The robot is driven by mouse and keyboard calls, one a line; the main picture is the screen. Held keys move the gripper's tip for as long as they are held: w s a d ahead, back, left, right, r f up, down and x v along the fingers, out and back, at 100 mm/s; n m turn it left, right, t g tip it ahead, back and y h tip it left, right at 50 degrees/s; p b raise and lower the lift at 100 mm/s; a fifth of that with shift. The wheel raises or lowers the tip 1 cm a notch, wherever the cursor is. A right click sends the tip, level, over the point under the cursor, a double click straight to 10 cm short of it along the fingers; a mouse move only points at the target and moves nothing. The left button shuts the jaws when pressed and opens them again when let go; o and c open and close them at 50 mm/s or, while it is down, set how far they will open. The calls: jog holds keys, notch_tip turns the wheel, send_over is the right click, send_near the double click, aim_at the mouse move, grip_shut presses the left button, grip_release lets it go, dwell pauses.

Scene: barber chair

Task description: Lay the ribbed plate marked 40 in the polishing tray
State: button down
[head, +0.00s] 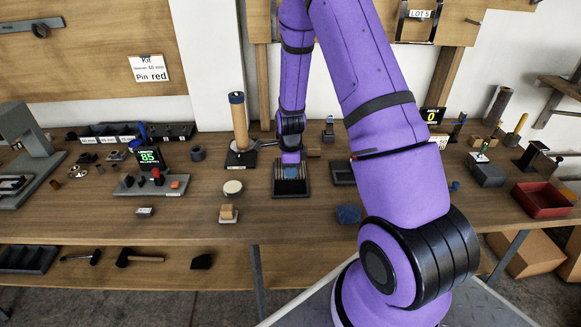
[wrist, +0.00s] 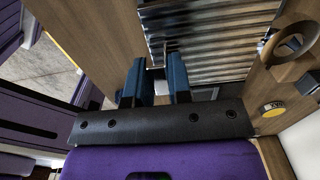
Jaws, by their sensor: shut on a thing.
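My gripper (head: 291,172) points down over a small black tray (head: 291,195) at the middle of the bench in the head view. In the wrist view its blue fingers (wrist: 157,75) are closed at the near left edge of a ribbed silver metal plate (wrist: 215,35). The fingers seem shut on this plate's edge. The plate lies over or in the tray; whether it touches the bottom I cannot tell. No 40 mark can be read on it. Which container is the polishing tray is not labelled in view.
A dark open frame (head: 342,173) lies just right of the gripper, partly behind my arm. A tall wooden cylinder on a black base (head: 239,157) stands close left. A round pale-topped piece (head: 233,188) is front left. A red tray (head: 543,200) sits far right.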

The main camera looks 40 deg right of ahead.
jog(key=shift+f, duration=3.3)
jog(key=c, duration=1)
grip_release()
jog(key=shift+o, duration=0.2)
jog(key=shift+r, duration=0.1)
notch_tip(320, 180, up, 11)
jog(key=shift+f, duration=0.2)
